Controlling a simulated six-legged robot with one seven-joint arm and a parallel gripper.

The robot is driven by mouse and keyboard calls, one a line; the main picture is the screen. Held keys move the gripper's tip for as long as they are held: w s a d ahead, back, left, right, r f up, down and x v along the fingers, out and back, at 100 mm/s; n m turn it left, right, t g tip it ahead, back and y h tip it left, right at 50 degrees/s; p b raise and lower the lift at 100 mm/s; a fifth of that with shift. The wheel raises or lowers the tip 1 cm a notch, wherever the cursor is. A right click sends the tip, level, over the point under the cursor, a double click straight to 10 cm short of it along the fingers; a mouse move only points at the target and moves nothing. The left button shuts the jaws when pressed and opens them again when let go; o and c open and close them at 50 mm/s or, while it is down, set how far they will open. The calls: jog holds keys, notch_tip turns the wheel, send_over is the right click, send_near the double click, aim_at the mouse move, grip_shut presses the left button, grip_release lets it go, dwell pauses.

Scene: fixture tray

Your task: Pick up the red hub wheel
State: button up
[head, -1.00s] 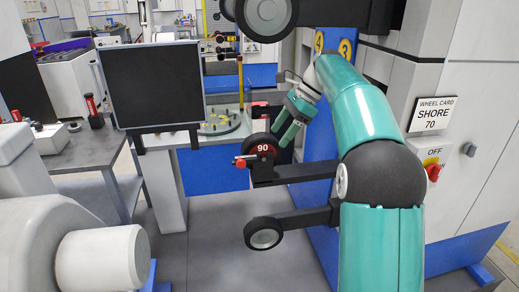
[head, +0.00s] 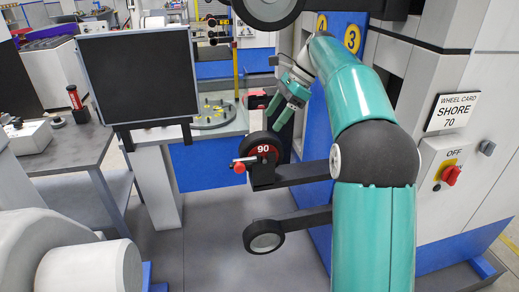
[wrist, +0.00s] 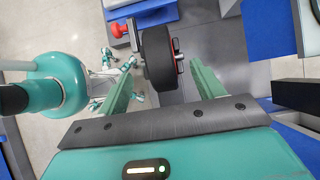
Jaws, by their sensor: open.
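The red hub wheel (head: 264,150) has a black tyre and a red hub marked 90. It sits upright at the end of a dark bracket arm, with a red knob (head: 239,166) at its left. My gripper (head: 272,123) is open and empty, just above the wheel and tilted down toward it. In the wrist view the wheel (wrist: 158,60) shows edge-on between the two fingers of my gripper (wrist: 162,66). There is a gap on each side, and I see no contact.
Another wheel with a grey hub (head: 264,240) is on a lower bracket arm, and a third (head: 268,6) is overhead. A black screen (head: 138,75) stands left. A grey cabinet with a SHORE 70 card (head: 452,111) and red switch (head: 451,175) is right. Grey floor between is clear.

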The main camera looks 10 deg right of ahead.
aim_at(262, 134)
jog(key=shift+w+f, duration=0.15)
jog(key=shift+w, duration=0.1)
jog(key=shift+s+a+f, duration=0.1)
jog(key=shift+s+a, duration=0.1)
jog(key=shift+s, duration=0.05)
jog(key=shift+x, duration=3.45)
jog(key=shift+s, duration=0.1)
jog(key=c, duration=1.2)
